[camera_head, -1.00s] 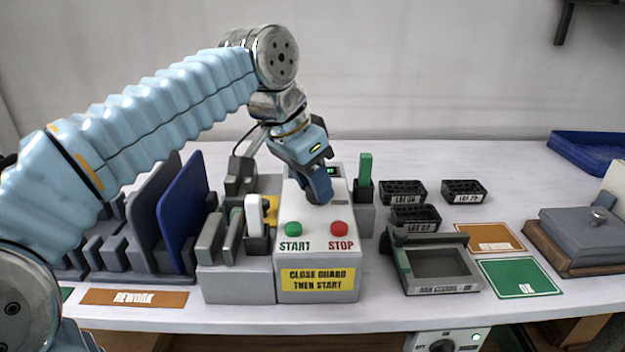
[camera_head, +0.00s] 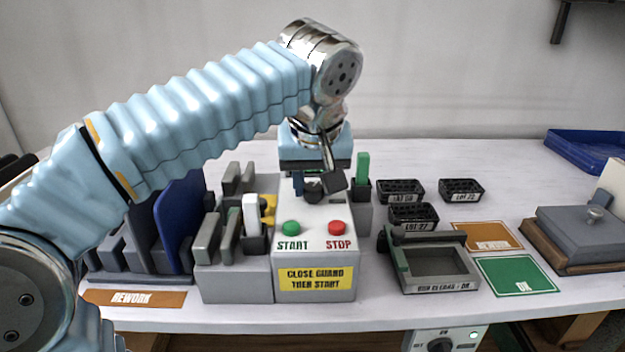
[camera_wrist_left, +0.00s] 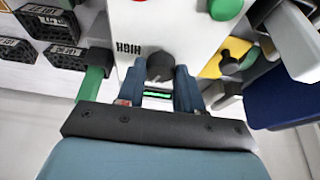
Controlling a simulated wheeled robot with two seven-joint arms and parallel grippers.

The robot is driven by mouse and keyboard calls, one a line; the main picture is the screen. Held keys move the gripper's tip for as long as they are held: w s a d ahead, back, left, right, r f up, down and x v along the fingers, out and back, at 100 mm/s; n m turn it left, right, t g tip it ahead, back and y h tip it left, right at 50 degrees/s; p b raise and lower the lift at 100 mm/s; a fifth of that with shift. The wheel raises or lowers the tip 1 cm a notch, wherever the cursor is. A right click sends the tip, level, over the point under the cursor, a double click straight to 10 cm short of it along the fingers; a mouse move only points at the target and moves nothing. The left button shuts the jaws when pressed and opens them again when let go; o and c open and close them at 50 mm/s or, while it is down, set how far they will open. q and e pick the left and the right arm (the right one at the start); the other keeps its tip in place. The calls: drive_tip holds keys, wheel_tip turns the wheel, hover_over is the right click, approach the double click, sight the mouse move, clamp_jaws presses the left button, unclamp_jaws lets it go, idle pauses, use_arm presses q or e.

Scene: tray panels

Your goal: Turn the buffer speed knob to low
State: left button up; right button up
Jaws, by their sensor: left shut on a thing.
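The dark grey speed knob (camera_head: 314,191) stands on the sloped top of the light machine box (camera_head: 315,219), behind the START and STOP buttons. In the left wrist view the knob (camera_wrist_left: 160,67) sits between the two blue fingertips, beside an upside-down HIGH label (camera_wrist_left: 128,48). My left gripper (camera_wrist_left: 160,85) is shut on the knob, reaching down from above and behind in the head view. Which way the knob points cannot be told, and no LOW label is visible. A lit green display (camera_wrist_left: 157,94) shows between the fingers. My right gripper is not in view.
A green START button (camera_head: 291,228) and a red STOP button (camera_head: 337,228) are close in front of the knob. A green upright piece (camera_head: 362,167) stands just right of my gripper. Grey upright plates and a blue panel (camera_head: 182,225) stand left.

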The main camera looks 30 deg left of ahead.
use_arm(q)
drive_tip(key=shift+d+n+g+y, duration=0.1)
drive_tip(key=shift+n+g+y, duration=0.45)
drive_tip(key=shift+n, duration=1.55)
drive_tip(key=o, duration=1)
drive_tip(key=shift+r, duration=0.1)
